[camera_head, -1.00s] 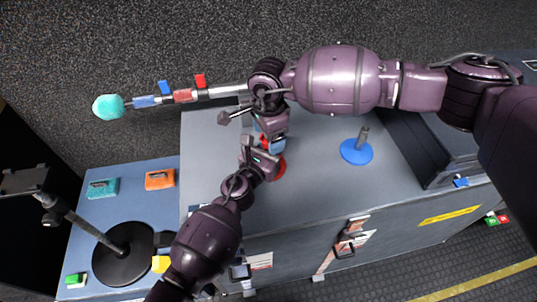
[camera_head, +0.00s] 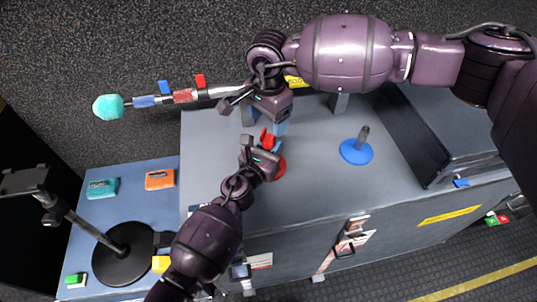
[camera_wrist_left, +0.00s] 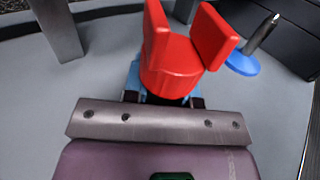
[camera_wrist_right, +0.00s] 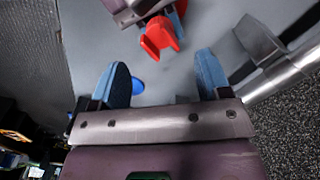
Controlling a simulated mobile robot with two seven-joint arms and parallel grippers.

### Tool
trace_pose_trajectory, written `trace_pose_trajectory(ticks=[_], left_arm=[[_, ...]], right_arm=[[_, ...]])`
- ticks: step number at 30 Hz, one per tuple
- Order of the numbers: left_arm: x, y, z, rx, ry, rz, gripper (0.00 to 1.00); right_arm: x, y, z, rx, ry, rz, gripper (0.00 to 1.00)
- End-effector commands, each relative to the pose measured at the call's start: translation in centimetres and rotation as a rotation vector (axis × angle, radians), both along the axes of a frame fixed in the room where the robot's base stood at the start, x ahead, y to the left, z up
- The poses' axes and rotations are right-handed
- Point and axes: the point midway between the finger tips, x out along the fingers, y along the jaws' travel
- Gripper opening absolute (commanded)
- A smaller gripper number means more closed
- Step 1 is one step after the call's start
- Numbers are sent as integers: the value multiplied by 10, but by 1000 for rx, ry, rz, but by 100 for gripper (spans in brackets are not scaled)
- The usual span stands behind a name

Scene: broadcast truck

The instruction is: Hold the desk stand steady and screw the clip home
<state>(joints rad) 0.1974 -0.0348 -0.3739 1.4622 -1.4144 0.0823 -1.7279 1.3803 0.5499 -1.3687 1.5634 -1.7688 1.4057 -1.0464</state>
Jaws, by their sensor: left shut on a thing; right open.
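In the right wrist view the clip (camera_wrist_right: 160,37) lies beyond the open blue fingertips (camera_wrist_right: 165,78).
A blue disc stand (camera_head: 356,152) with a bare grey post stands to the right on the grey case top (camera_head: 320,190). A boom pole with a teal windscreen (camera_head: 108,107) lies behind left. A black-based stand (camera_head: 122,255) is at left. A dark case (camera_head: 425,140) bounds the right.

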Motion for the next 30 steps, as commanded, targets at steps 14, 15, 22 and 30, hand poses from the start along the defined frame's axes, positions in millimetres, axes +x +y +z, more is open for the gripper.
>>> trace_pose_trajectory(ticks=[14, 15, 22, 30], left_arm=[[0, 0, 0, 0, 0, 0, 0], [0, 0, 0, 0, 0, 0, 0], [0, 0, 0, 0, 0, 0, 0], [0, 0, 0, 0, 0, 0, 0]], right_arm=[[0, 0, 14, -1, -1, 213, 70], [0, 0, 14, -1, -1, 213, 70], [0, 0, 10, -1, 1, 211, 70], [-1, 0, -23, -1, 3, 210, 70]])
